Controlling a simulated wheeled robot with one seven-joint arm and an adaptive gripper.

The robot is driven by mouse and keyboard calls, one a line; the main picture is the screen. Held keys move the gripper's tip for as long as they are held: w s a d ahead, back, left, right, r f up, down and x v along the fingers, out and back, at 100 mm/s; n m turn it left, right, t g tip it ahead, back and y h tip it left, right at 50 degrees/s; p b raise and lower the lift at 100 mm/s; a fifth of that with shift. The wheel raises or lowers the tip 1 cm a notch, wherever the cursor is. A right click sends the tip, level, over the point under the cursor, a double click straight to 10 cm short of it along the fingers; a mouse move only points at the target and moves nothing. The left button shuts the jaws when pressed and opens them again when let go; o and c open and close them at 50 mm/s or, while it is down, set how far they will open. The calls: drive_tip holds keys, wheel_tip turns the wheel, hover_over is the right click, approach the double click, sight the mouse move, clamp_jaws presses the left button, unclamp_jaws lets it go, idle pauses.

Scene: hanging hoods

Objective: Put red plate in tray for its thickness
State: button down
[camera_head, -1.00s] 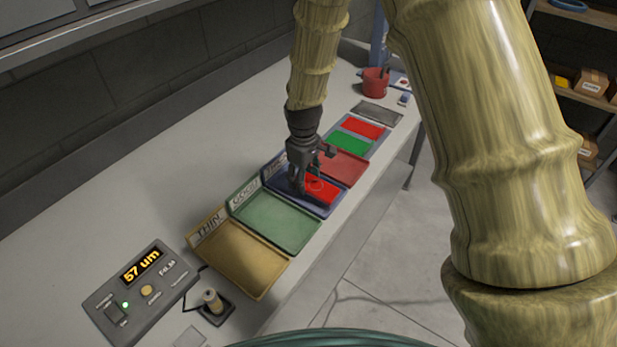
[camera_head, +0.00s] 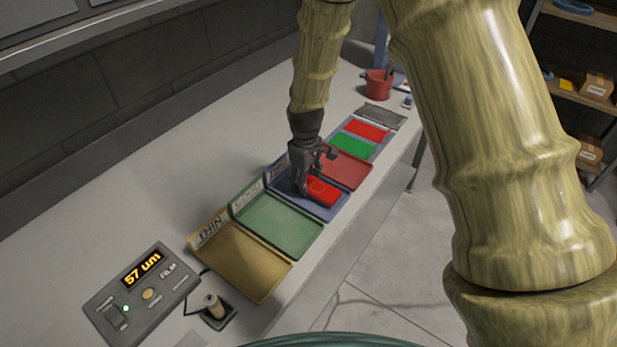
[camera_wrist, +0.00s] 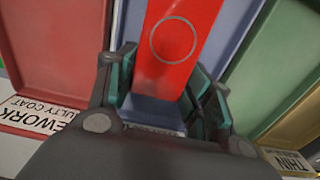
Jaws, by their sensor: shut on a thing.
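The red plate (camera_head: 324,193) has a thin circle marked on its face, and it shows large in the wrist view (camera_wrist: 178,45). My gripper (camera_head: 303,187) is shut on one end of it. The plate is over or in the blue tray (camera_head: 327,215); I cannot tell whether it touches the tray floor. The blue tray's label is mostly hidden by my gripper. The green tray (camera_head: 280,225), labelled GOOD, and the yellow tray (camera_head: 240,265), labelled THIN, are empty. The gauge (camera_head: 142,290) reads 57 um.
A red tray (camera_head: 348,170), labelled REWORK, adjoins the blue one. Beyond it, another tray (camera_head: 343,130) holds a green plate (camera_head: 353,146) and another red plate (camera_head: 367,131). A probe (camera_head: 213,306) stands by the gauge. A red cup (camera_head: 378,84) stands at the far end.

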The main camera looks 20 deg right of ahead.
drive_tip(key=shift+w+a+f, duration=0.1)
drive_tip(key=shift+w+f, duration=0.15)
drive_tip(key=shift+f, duration=0.1)
drive_tip(key=shift+s, duration=0.1)
drive_tip(key=shift+f, duration=0.25)
drive_tip(key=c, duration=0.5)
unclamp_jaws()
drive_tip(key=shift+c, duration=0.2)
